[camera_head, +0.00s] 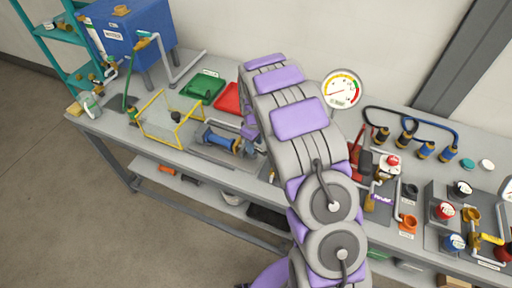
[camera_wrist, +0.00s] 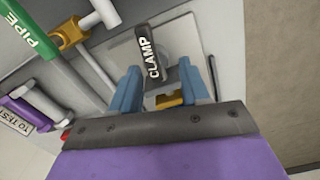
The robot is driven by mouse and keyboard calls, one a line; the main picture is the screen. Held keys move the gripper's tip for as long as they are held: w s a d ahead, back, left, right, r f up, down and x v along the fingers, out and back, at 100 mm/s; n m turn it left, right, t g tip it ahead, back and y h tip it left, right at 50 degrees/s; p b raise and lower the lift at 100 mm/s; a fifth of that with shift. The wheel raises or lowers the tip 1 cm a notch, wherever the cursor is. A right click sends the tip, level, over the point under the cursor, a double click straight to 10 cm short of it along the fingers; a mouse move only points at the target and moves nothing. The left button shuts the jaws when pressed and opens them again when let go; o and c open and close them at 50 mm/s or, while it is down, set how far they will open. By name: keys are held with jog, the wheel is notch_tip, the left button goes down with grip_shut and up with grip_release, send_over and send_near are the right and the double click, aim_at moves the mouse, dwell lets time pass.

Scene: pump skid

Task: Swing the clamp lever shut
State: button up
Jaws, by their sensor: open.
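The clamp lever (camera_wrist: 149,52) is a black bar with white "CLAMP" lettering. In the wrist view it stands near upright in the picture, just beyond my fingers, over a pale plate (camera_wrist: 186,42). A small brass-yellow part (camera_wrist: 169,100) shows low between the fingers. My gripper (camera_wrist: 157,88) is open, with its two blue fingers apart on either side of the lever's lower end. I cannot tell whether either finger touches it. In the head view I cannot make out the lever or the gripper; my arm covers that part of the bench.
A green pipe (camera_wrist: 28,32) marked "PIPE" and a brass fitting (camera_wrist: 70,36) lie left of the lever. In the head view, a yellow frame (camera_head: 172,118), green tray (camera_head: 203,89) and red tray (camera_head: 229,98) are left of my arm. A gauge (camera_head: 341,91) and several valves are right.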

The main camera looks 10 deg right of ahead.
aim_at(261, 149)
jog(key=shift+a+f, duration=0.1)
jog(key=shift+f, duration=0.55)
jog(key=shift+s+f, duration=0.1)
jog(key=shift+f, duration=0.1)
jog(key=shift+s+d+f, duration=0.25)
jog(key=shift+d+f, duration=0.1)
jog(key=shift+d, duration=0.3)
jog(key=shift+w+d+f, duration=0.1)
jog(key=shift+d+f, duration=0.15)
jog(key=shift+d, duration=0.15)
jog(key=shift+w+d+f, duration=0.1)
jog(key=shift+w+d, duration=0.1)
jog(key=shift+w, duration=0.1)
jog(key=shift+d, duration=0.15)
jog(key=shift+c, duration=0.2)
jog(key=shift+s+r, duration=0.1)
jog(key=shift+r, duration=0.15)
jog(key=shift+c, duration=0.7)
jog(key=shift+a, duration=0.9)
jog(key=c, duration=0.5)
jog(key=shift+c, duration=0.5)
jog(key=shift+d, duration=0.25)
grip_shut()
